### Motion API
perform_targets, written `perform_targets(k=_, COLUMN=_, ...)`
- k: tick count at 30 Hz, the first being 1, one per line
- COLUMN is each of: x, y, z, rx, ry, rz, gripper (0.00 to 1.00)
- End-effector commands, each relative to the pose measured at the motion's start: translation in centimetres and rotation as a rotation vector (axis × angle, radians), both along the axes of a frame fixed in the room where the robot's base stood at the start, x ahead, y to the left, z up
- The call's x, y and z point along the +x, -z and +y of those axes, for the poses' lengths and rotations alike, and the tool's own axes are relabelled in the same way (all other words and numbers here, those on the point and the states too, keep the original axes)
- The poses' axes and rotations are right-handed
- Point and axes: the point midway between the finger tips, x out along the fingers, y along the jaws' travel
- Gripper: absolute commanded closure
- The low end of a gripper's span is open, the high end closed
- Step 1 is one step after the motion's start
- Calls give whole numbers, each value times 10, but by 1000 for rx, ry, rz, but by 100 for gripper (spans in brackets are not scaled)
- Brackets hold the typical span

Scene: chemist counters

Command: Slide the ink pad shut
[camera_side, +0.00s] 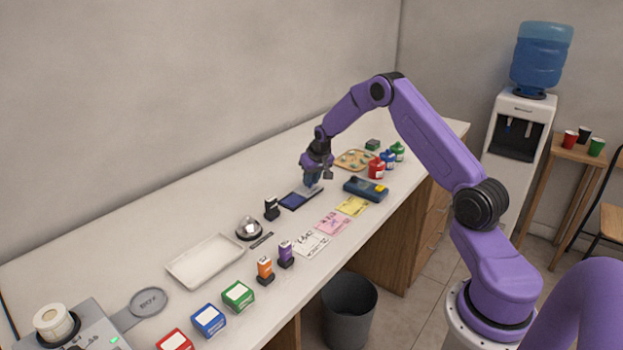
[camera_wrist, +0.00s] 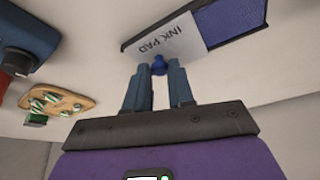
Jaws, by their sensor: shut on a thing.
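The ink pad (camera_side: 292,201) lies on the white counter, partly open, its dark blue inked face (camera_wrist: 236,15) showing. Its grey sliding lid (camera_wrist: 168,40), printed "INK PAD", covers the part nearer my gripper. A small blue knob (camera_wrist: 159,66) sits at the lid's near edge. My gripper (camera_side: 312,183) points down at the lid end of the pad; in the wrist view its two blue fingers (camera_wrist: 158,72) stand on either side of the knob, shut on it. The exact contact of the fingertips is hard to see.
A blue and yellow device (camera_side: 365,189) is to the right of the pad. A tan tray (camera_side: 345,165) and red (camera_side: 376,168), blue and green bottles stand behind. A black stamp (camera_side: 271,208), a bell (camera_side: 249,229) and paper slips (camera_side: 333,222) lie in front.

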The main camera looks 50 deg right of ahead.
Motion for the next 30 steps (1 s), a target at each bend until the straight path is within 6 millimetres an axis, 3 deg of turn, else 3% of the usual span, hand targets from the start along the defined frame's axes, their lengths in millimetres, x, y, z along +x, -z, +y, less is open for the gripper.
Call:
perform_targets(k=12, x=1, y=0, z=62, rx=0, ry=-4, rz=1, gripper=100)
perform_targets(k=25, x=0, y=0, z=76, rx=1, ry=-4, rz=2, gripper=100)
perform_targets(k=26, x=0, y=0, z=76, rx=1, ry=-4, rz=2, gripper=74)
perform_targets(k=27, x=0, y=0, z=77, rx=2, ry=-5, rz=1, gripper=61)
perform_targets(k=28, x=0, y=0, z=76, rx=1, ry=-4, rz=2, gripper=52)
perform_targets(k=30, x=0, y=0, z=75, rx=1, ry=-4, rz=2, gripper=52)
